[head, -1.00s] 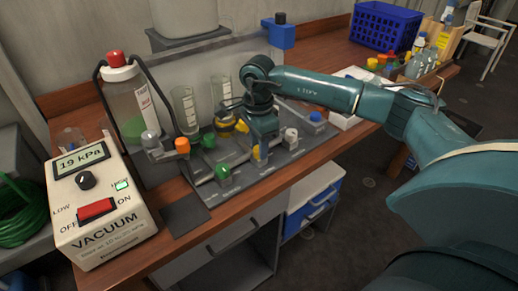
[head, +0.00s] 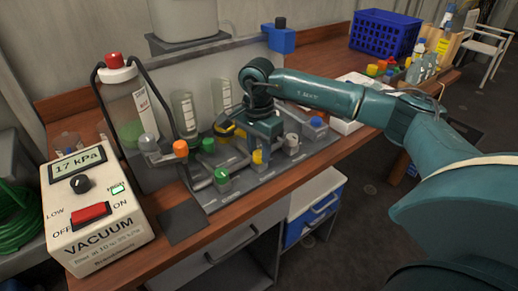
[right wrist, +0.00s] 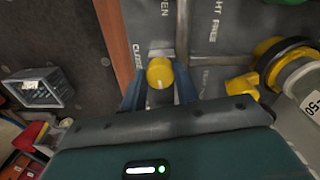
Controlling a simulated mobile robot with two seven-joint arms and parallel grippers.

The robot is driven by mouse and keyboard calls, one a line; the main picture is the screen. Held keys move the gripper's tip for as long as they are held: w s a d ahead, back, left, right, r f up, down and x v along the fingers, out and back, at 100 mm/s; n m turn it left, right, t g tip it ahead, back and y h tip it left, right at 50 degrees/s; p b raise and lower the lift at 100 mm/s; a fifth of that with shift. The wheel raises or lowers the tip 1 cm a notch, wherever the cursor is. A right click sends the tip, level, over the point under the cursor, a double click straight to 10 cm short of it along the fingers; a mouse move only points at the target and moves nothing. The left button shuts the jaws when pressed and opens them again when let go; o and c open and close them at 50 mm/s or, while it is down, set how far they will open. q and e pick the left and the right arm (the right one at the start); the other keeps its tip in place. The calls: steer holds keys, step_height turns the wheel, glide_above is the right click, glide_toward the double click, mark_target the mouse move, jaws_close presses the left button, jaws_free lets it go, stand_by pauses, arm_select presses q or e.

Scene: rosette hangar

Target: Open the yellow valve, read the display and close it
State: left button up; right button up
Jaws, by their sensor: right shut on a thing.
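The yellow valve knob (right wrist: 160,72) sits between the two fingers of my right gripper (right wrist: 160,88) in the right wrist view, which are shut on it. Lettering for open and close is on the panel beside it. In the head view the yellow valve (head: 258,156) shows just under my right gripper (head: 264,146), which partly hides it. The display (head: 79,164) on the cream vacuum unit (head: 100,240) reads 17 kPa. My left gripper is not in view.
Green (head: 222,176), orange (head: 180,147) and white (head: 291,140) knobs stand on the grey panel around the yellow one. Glass cylinders (head: 185,115) and a red-capped bottle (head: 128,110) stand behind. A blue crate (head: 384,35) is at the back right.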

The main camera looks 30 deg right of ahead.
mark_target(258, 153)
steer(key=o, duration=0.7)
steer(key=shift+o, duration=1.4)
steer(key=shift+r, duration=0.1)
step_height(258, 153, up, 13)
steer(key=shift+w, duration=0.15)
